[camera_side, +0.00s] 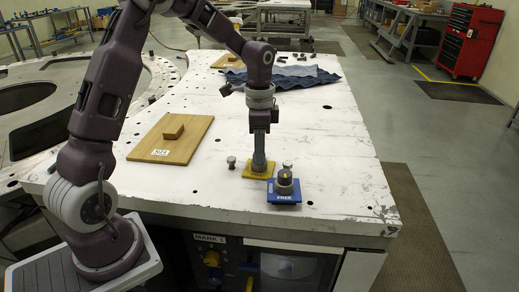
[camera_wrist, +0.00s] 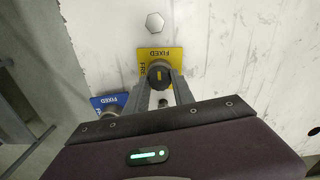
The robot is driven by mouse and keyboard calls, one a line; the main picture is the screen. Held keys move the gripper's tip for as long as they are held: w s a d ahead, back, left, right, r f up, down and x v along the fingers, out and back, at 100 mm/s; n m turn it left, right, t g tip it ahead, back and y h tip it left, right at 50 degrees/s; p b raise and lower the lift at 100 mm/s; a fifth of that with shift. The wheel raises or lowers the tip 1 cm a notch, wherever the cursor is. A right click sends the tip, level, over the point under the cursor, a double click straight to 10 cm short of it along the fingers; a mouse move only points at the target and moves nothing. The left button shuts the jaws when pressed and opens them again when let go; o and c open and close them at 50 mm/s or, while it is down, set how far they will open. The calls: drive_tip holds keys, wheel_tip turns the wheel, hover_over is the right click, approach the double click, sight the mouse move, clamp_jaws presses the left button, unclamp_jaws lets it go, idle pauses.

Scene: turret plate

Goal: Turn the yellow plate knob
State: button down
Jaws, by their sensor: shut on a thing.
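The yellow plate (camera_side: 258,171) lies on the white table, and it also shows in the wrist view (camera_wrist: 144,58). Its dark round knob (camera_wrist: 159,75) has a yellow mark on top and sits between my fingers. My gripper (camera_side: 260,163) points straight down over the yellow plate and is shut on this knob. In the side view the fingers hide most of the knob. The blue plate (camera_side: 284,198), marked FREE, stands in front and to the right with its own knob (camera_side: 285,180). In the wrist view the blue plate (camera_wrist: 104,102) is partly hidden by my gripper.
Small metal bolts (camera_side: 231,162) stand beside the plates. A blue cloth (camera_side: 285,77) lies farther back. The table right of the plates is clear up to its edge.

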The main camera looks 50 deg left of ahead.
drive_tip(key=c, duration=1.1)
unclamp_jaws()
drive_tip(key=shift+o, duration=0.2)
wheel_tip(320, 180, up, 7)
drive_tip(key=shift+r, duration=0.1)
drive_tip(key=s+d+r+n+t+y, duration=0.1)
drive_tip(key=s+d+r+n+t, duration=0.1)
drive_tip(key=s+d+r, duration=0.35)
drive_tip(key=s+d+r+n+t, duration=0.1)
drive_tip(key=s+d+r+n, duration=0.15)
drive_tip(key=s, duration=0.55)
drive_tip(key=s+d+f+n+t, duration=0.1)
drive_tip(key=s+d+n+t, duration=0.1)
drive_tip(key=s, duration=0.9)
drive_tip(key=shift+d+n+t+h, duration=0.15)
drive_tip(key=shift+n+t+h, duration=0.25)
drive_tip(key=shift+n, duration=0.05)
